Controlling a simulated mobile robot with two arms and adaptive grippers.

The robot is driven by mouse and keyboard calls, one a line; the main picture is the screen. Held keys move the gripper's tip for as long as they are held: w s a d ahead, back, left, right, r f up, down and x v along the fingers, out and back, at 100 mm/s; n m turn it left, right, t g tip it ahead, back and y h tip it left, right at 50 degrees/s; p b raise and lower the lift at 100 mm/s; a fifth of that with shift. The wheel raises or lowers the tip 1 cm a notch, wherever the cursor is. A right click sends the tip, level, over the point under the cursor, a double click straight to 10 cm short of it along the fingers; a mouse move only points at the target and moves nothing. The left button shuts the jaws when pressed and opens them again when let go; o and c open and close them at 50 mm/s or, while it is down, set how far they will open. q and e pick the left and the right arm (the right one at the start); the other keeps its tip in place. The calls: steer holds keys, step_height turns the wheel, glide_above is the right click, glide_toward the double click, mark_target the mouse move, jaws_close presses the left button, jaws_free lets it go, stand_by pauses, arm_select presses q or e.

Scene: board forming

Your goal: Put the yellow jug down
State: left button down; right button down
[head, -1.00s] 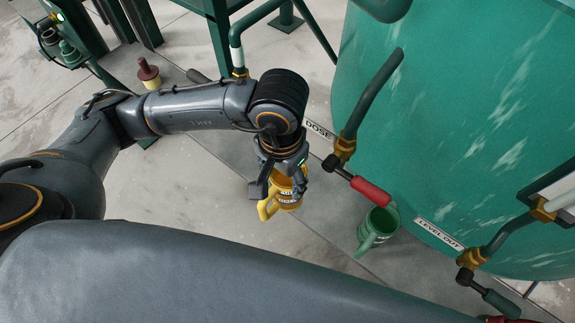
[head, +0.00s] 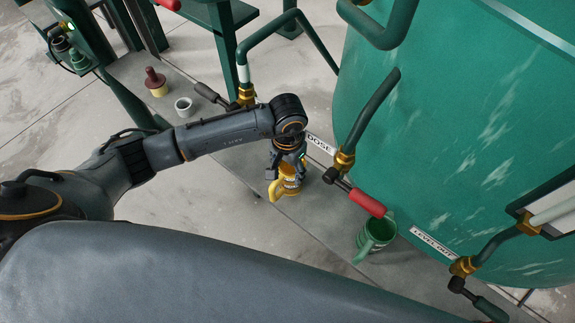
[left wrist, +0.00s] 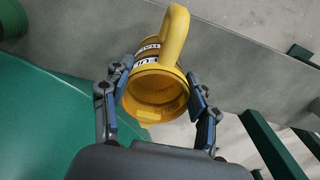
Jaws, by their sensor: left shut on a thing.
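The yellow jug (head: 289,183) is in my left gripper (head: 289,160), below the dose pipe on the green tank. It hangs at or just above the grey ledge; I cannot tell whether its base touches. In the left wrist view the jug (left wrist: 158,92) shows its open mouth toward the camera, with its handle at the top. The two fingers of my left gripper (left wrist: 157,88) close on its sides. The inside looks empty of solid things. My right gripper is not in view.
A green jug (head: 376,236) stands right of the yellow one, under a red-handled valve (head: 367,203). A grey-white cup (head: 184,106) and a dark red and cream item (head: 155,82) stand farther back. The green tank (head: 450,130) bounds the right. Bare ledge (head: 325,222) lies between the jugs.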

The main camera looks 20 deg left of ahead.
arm_select(q)
steer(key=shift+f, duration=0.1)
steer(key=shift+f+b, duration=0.1)
steer(key=shift+b, duration=0.2)
steer(key=shift+c, duration=1.9)
jaws_free()
step_height(320, 180, up, 12)
steer(key=b, duration=0.1)
steer(key=shift+r+b, duration=0.2)
steer(key=shift+b, duration=0.1)
